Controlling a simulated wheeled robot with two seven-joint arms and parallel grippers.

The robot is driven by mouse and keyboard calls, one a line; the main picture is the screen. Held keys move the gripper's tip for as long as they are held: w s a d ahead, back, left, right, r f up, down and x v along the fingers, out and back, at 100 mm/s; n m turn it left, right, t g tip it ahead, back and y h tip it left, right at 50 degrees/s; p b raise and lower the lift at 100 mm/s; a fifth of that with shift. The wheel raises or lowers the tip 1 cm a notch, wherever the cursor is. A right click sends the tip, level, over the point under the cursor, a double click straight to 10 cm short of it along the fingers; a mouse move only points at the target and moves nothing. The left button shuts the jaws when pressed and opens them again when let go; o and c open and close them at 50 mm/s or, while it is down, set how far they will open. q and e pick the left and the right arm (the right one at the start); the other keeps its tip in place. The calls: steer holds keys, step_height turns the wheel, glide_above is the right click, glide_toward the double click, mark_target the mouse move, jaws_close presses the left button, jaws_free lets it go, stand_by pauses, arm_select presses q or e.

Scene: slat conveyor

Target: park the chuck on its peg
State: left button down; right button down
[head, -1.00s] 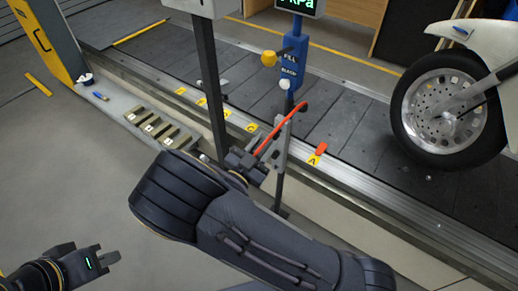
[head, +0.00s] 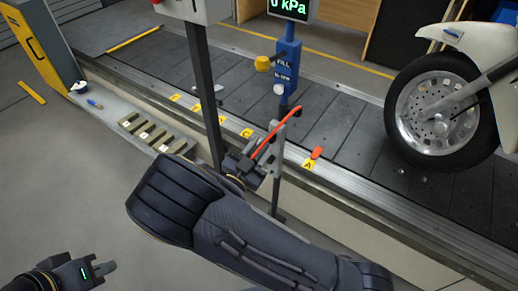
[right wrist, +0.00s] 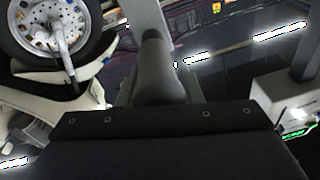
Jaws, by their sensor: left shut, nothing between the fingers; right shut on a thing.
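My right gripper (head: 248,168) is shut beside a grey upright bracket (head: 273,158) in the head view. A red hose (head: 270,137) runs from its fingers up to the bracket's top. The chuck is largely hidden at the fingers in the head view. A dark rounded body (right wrist: 157,72), probably the chuck, shows in the right wrist view above the dark gripper housing. I cannot make out the peg or whether the chuck touches it. My left gripper (head: 104,268) is shut and empty at the lower left, far from the bracket.
A blue fill and bleed unit (head: 286,70) with a yellow knob (head: 263,64) stands behind the bracket, under a kPa display (head: 290,7). A dark post (head: 205,90) is close left. A motorcycle wheel (head: 438,112) stands on the slat conveyor (head: 340,135) at right.

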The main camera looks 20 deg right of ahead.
steer(key=shift+w+d, duration=0.3)
steer(key=shift+d, duration=0.05)
steer(key=c, duration=0.9)
jaws_free()
steer(key=v, duration=0.8)
steer(key=shift+p, duration=0.3)
